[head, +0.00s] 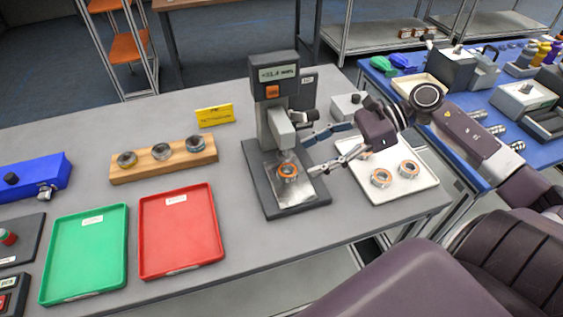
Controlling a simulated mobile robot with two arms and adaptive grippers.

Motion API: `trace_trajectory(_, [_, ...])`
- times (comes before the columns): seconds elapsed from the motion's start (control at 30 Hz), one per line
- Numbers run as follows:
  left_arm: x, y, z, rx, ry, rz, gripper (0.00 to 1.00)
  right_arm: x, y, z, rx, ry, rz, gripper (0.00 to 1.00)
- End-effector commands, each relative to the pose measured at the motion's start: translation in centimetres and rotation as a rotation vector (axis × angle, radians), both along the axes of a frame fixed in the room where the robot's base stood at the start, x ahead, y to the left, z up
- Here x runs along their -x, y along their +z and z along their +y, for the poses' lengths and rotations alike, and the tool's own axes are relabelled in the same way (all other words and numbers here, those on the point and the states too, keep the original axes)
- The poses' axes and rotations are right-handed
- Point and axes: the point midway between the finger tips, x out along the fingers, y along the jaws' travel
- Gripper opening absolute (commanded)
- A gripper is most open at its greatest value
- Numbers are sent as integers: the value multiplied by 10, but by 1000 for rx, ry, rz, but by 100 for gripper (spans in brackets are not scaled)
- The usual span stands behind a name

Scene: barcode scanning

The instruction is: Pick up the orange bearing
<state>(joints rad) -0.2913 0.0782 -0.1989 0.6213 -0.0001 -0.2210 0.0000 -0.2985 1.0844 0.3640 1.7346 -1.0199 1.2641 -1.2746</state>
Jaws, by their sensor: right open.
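An orange-ringed bearing (288,171) lies flat on the metal plate of the measuring stand (318,195), under its grey head. Two more orange bearings, a front-left one (381,178) and a right one (408,168), lie on the white tray (400,192). My right gripper (309,157) reaches in from the right over the tray. Its fingers are spread and point left, with the tips just right of the bearing on the stand. Nothing shows between them. The gripper hides the tray's back left part. My left gripper is out of view.
A red tray (181,252) and a green tray (84,272) lie empty at the left. A wooden block (180,167) with several ring-like parts and a yellow sign (214,116) stand behind. A blue table (480,140) at the right is crowded.

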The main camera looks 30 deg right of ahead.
Motion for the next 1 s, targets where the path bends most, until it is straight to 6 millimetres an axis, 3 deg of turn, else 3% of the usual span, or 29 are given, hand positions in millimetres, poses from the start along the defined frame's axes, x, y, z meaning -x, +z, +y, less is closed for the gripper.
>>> trace_trajectory(0.1, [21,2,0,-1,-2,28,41,-3,-3,7,1,1,-2,57])
trace_trajectory(0.23, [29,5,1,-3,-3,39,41,-6,-7,13,1,0,-1,57])
trace_trajectory(0.37, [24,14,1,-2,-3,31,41,-10,-15,24,-2,0,-1,57])
trace_trajectory(0.63, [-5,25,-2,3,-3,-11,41,-21,-33,46,1,0,-2,57])
trace_trajectory(0.9, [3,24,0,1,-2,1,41,-21,-36,48,1,0,-1,57])
trace_trajectory(1.0, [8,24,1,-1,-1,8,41,-21,-36,48,1,0,-1,46])
